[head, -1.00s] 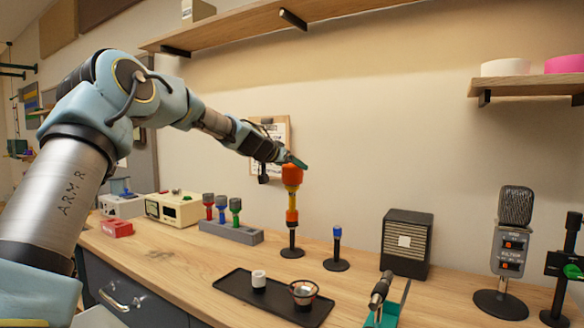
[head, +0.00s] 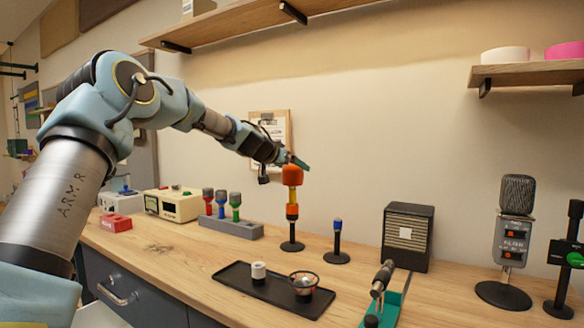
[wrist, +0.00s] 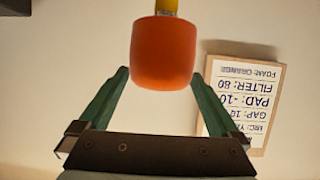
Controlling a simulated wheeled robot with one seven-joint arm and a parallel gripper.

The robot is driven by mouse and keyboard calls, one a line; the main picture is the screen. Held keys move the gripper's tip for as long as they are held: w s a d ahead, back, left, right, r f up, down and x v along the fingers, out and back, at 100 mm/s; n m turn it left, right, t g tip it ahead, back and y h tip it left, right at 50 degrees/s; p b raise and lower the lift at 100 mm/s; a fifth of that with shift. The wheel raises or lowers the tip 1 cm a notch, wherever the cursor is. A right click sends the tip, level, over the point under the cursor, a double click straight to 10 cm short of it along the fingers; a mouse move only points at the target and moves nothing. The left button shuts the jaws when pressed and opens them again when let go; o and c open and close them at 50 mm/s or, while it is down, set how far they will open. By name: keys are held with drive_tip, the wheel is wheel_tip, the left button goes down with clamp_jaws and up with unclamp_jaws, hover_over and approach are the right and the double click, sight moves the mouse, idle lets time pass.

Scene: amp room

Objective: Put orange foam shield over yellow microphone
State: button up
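The orange foam shield (head: 292,175) sits upright on top of the yellow microphone (head: 292,196), covering its upper end. A yellow part shows below the foam, then an orange band and a black stand on the bench. My gripper (head: 299,164) is at the foam's top, slightly to the right. In the wrist view the orange foam (wrist: 164,52) appears upside down, with a bit of yellow microphone (wrist: 166,6) above it. The green fingers of my gripper (wrist: 160,73) are spread wide, with nothing held between them.
A blue-topped microphone (head: 337,240) stands just right. A black tray (head: 235,279) with a white cup and a bowl lies in front. A rack (head: 230,228) holds several coloured microphones at left. A speaker box (head: 406,238) stands right. A clipboard (head: 268,133) hangs behind.

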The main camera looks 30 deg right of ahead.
drive_tip(key=b+v, duration=0.5)
drive_tip(key=v, duration=0.6)
idle(0.5)
